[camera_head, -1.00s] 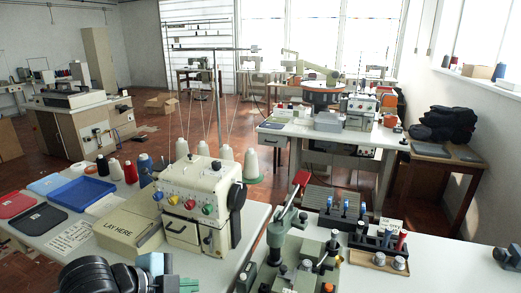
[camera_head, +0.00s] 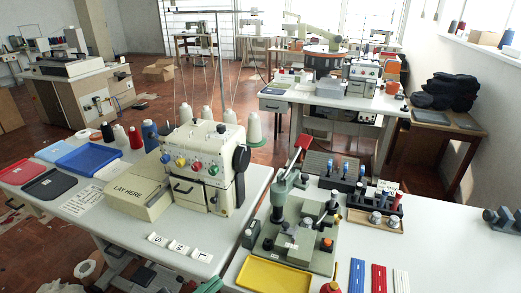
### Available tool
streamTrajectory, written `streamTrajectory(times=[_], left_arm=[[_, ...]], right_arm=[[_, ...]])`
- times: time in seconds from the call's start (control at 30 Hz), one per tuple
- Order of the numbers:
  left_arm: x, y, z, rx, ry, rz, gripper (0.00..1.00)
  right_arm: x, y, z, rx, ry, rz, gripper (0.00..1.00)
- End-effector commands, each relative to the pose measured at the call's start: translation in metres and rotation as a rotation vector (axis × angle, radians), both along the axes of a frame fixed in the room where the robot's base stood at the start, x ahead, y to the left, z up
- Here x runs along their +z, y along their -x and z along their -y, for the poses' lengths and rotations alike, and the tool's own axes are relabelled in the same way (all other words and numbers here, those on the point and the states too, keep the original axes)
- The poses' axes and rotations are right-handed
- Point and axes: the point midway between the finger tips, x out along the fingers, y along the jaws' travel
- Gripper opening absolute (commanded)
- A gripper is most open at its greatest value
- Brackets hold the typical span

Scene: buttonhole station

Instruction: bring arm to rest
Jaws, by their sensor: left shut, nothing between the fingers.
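My right gripper is not in view. The cream buttonhole machine (camera_head: 205,165) stands on the left table (camera_head: 190,222), with the box marked LAY HERE (camera_head: 137,192) at its left.
A green press fixture (camera_head: 298,232) stands on the right table, with a yellow tray (camera_head: 273,275) in front. Red (camera_head: 100,157) and blue (camera_head: 90,160) trays lie far left. White letter tiles (camera_head: 178,246) lie near the left table's front edge. A grey-blue device (camera_head: 503,222) sits far right.

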Motion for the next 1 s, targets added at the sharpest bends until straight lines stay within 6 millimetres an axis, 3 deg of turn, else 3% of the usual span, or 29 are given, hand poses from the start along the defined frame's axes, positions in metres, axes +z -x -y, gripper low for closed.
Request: streamTrajectory(times=[0.13,0.23,0.4,0.5,0.7,0.8,1.0], left_arm=[[-0.057,0.008,-0.040,0.271,0.047,-0.184,0.00],[-0.107,0.028,-0.067,0.432,0.020,-0.350,0.00],[-0.193,0.088,-0.096,0.602,-0.085,-0.662,0.00],[-0.230,0.128,-0.104,0.639,-0.146,-0.821,0.00],[-0.268,0.184,-0.106,0.642,-0.221,-1.012,0.00],[-0.274,0.194,-0.105,0.636,-0.234,-1.046,0.00],[-0.275,0.195,-0.105,0.634,-0.238,-1.050,0.00]], right_arm=[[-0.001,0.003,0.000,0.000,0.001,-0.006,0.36],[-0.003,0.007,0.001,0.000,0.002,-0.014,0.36],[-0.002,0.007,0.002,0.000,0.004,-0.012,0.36],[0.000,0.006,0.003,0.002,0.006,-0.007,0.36],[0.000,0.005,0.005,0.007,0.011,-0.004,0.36],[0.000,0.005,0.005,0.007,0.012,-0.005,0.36],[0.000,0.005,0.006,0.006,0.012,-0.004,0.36]])
